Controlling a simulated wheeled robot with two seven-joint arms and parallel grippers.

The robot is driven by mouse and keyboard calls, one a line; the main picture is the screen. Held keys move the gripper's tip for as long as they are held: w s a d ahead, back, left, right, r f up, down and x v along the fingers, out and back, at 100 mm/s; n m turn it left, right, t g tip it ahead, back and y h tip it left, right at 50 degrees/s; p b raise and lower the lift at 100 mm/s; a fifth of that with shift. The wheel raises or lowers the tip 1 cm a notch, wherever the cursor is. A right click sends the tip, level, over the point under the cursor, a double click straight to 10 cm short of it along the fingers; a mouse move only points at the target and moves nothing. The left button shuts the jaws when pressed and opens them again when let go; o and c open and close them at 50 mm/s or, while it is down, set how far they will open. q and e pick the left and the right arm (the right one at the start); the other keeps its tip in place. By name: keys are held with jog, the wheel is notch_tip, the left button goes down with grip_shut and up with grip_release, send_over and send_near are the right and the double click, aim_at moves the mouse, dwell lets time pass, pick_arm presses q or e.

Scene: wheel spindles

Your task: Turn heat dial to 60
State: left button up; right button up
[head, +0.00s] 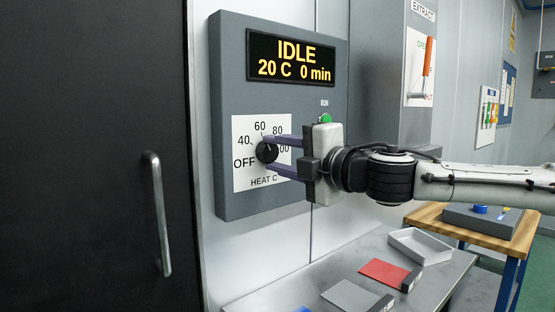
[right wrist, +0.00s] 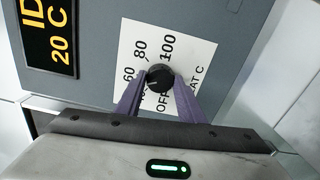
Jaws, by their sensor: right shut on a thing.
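The black heat dial (head: 267,152) sits on a white scale plate (head: 243,179) marked OFF, 40, 60, 80 and 100, on the grey control panel (head: 228,100). My right gripper (head: 272,153) reaches in from the right, its purple fingers shut on the dial from either side. The right wrist view also shows the dial (right wrist: 159,78) between the two fingertips. The fingers cover part of the scale. The dial's light mark is small; in the head view it seems to point upward, near 60. The display (head: 291,59) reads IDLE, 20 C, 0 min. My left gripper is out of view.
A green RUN button (head: 324,118) is on the panel, just above my right gripper. A dark door with a metal handle (head: 158,213) stands at left. Below, a metal bench (head: 300,294) holds a white tray (head: 419,245) and red and grey flat pieces.

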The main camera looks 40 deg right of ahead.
jog(key=shift+m, duration=1)
jog(key=shift+m+b, duration=0.3)
jog(key=shift+b, duration=0.05)
jog(key=shift+m, duration=0.3)
jog(key=o, duration=1.1)
jog(key=shift+c, duration=0.2)
